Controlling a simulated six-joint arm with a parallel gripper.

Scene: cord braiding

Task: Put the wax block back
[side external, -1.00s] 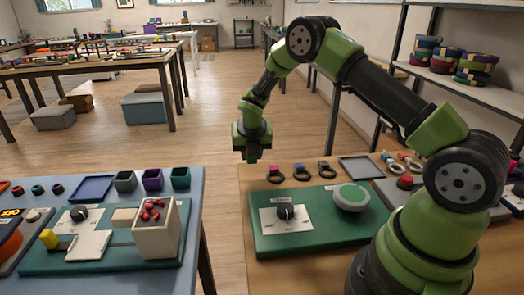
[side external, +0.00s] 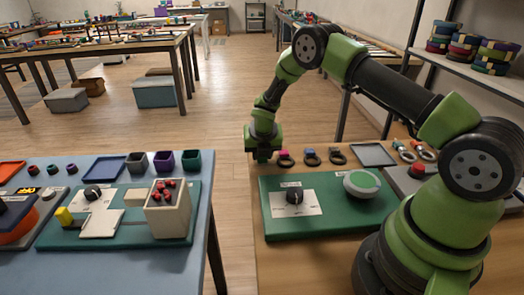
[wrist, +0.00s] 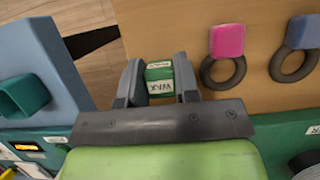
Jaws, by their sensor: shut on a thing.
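The wax block (wrist: 159,80) is a green block with a white label reading "WAX" in the wrist view. My gripper (wrist: 158,72) is shut on it, with one grey finger on each side. In the side view my gripper (side external: 262,153) hangs near the left edge of the wooden table, left of the ring with the pink block. The wax block cannot be told apart from my green gripper there. I cannot tell whether the block touches the table.
A dark ring with a pink block (wrist: 228,41) lies close to the right of my gripper, and one with a blue block (wrist: 303,32) lies beyond. A green board (side external: 330,230) with a dial is nearer. A grey tray (side external: 373,155) lies right. A gap separates the blue table (side external: 120,265).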

